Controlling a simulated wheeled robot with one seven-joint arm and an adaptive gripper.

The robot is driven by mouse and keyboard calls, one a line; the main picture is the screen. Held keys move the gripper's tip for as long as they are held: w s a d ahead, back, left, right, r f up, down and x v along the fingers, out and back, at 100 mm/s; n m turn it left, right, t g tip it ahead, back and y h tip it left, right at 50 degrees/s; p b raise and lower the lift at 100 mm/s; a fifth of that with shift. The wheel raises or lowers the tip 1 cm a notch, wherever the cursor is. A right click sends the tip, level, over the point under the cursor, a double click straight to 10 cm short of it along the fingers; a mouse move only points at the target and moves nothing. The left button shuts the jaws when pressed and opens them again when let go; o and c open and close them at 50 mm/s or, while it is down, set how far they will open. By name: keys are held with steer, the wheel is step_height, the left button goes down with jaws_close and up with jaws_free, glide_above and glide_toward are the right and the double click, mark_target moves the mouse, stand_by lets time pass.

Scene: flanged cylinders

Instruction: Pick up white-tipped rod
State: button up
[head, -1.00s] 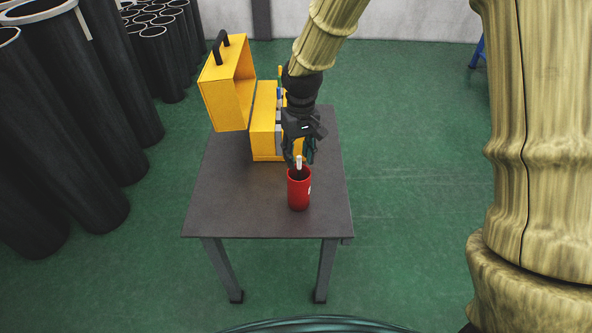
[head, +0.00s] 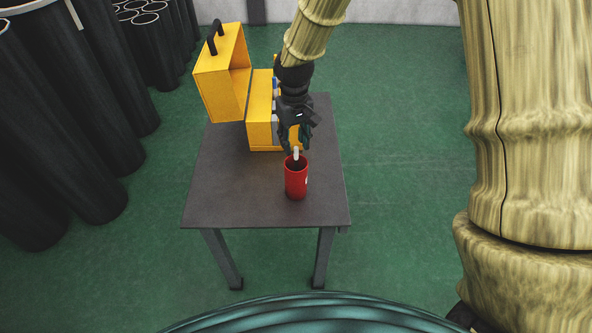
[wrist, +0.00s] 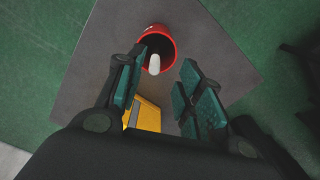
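The white-tipped rod (head: 296,153) stands in a red cup (head: 296,183) on the dark table. Only its pale upper end shows above the rim; the rest is hidden inside the cup. In the wrist view the white tip (wrist: 154,64) shows at the near side of the cup's mouth (wrist: 168,37). My gripper (head: 294,141) is just above and behind the cup in the head view. In the wrist view its teal-padded fingers (wrist: 162,75) are apart, with the tip appearing in the gap between them, nearer the left finger. I see no contact with the rod.
An open yellow case (head: 226,75) stands on the table's back part, close behind my gripper. The table's front and left surface (head: 235,190) is bare. Dark pipes (head: 60,120) stand on the floor at the left.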

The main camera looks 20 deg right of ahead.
mark_target(296, 147)
steer(key=f, duration=0.1)
steer(key=f+p, duration=0.1)
steer(key=f, duration=0.1)
steer(key=shift+w+d+f, duration=0.1)
steer(key=shift+w+d, duration=0.15)
steer(key=shift+d, duration=0.05)
steer(key=shift+f+p, duration=0.35)
steer(key=shift+f, duration=0.45)
jaws_close()
